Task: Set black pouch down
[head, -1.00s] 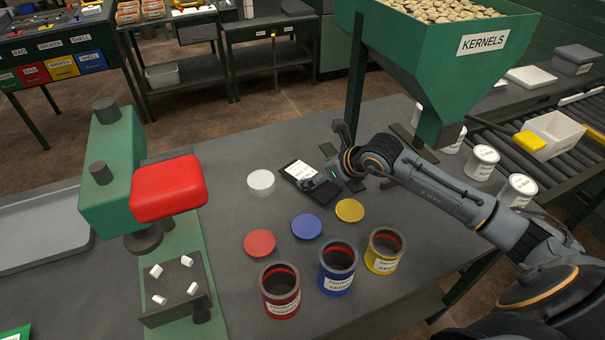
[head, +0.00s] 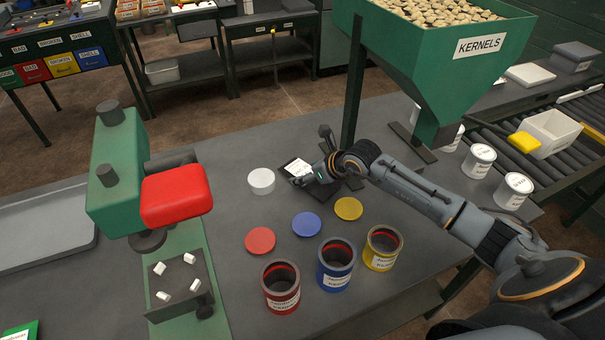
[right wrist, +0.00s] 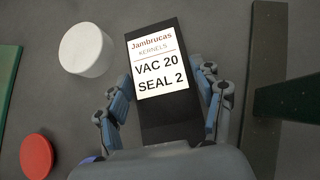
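The black pouch (head: 297,168) lies flat on the grey table beside the white round tub. In the right wrist view the pouch (right wrist: 168,112) shows its white label reading "Jambrucas KERNELS VAC 20 SEAL 2". My right gripper (head: 318,178) is low over the pouch's near end. In the right wrist view its fingers (right wrist: 165,95) stand spread on either side of the pouch, close to its edges; it looks open. The palm hides the pouch's near end. My left gripper is not in view.
Nearby are a white tub (head: 262,181), red lid (head: 260,241), blue lid (head: 307,224) and yellow lid (head: 348,208). Open red (head: 281,288), blue (head: 337,266) and yellow (head: 382,249) cans stand in front. The green kernel hopper (head: 430,80) and its post rise behind my right arm.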

